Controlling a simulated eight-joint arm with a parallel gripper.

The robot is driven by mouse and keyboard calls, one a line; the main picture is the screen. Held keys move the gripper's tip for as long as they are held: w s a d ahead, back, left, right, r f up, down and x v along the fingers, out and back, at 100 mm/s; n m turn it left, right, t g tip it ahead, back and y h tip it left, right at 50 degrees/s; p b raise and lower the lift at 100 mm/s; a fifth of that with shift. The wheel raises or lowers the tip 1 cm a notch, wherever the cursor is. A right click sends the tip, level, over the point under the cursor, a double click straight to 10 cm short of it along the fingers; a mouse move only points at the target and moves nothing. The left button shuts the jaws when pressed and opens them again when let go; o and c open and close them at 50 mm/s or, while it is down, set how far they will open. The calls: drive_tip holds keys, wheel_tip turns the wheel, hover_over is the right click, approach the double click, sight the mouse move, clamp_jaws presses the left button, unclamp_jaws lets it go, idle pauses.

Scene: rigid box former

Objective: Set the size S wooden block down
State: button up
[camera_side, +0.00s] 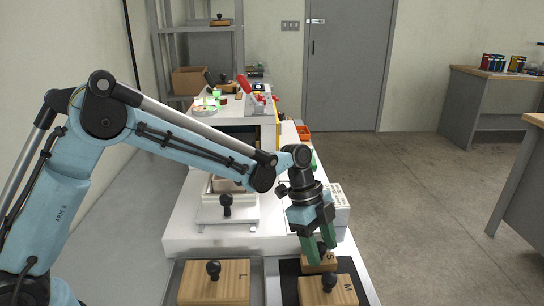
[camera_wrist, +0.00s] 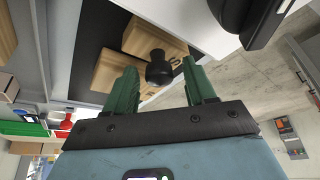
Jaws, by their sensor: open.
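The size S wooden block (camera_side: 320,268) sits low behind the size M block (camera_side: 326,291), over a dark surface (camera_side: 289,282). Its black knob (camera_side: 321,248) points up. My gripper (camera_side: 322,256) is open, with its green fingers pointing down on either side of the knob. In the wrist view, a black knob (camera_wrist: 160,70) shows between the spread fingers of my gripper (camera_wrist: 159,80), with gaps beside it. Part of the S block is hidden by the fingers and the M block, so its contact with the surface below cannot be seen clearly.
The size L block (camera_side: 214,284) with its black knob lies to the left, past a pale divider. A white bench (camera_side: 183,232) with a knobbed plate (camera_side: 227,212) stands behind. A red-handled clamp (camera_side: 245,84) is farther back. Open floor lies to the right.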

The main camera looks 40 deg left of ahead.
drive_tip(key=shift+r, duration=0.1)
drive_tip(key=v, duration=1.1)
drive_tip(key=s+a+n+t+y, duration=0.4)
drive_tip(key=s+a+n+t, duration=0.3)
drive_tip(key=s+a+n, duration=0.5)
drive_tip(key=s+n, duration=0.4)
drive_tip(key=n, duration=0.2)
drive_tip(key=shift+a+f+y, duration=0.3)
drive_tip(key=shift+a, duration=0.1)
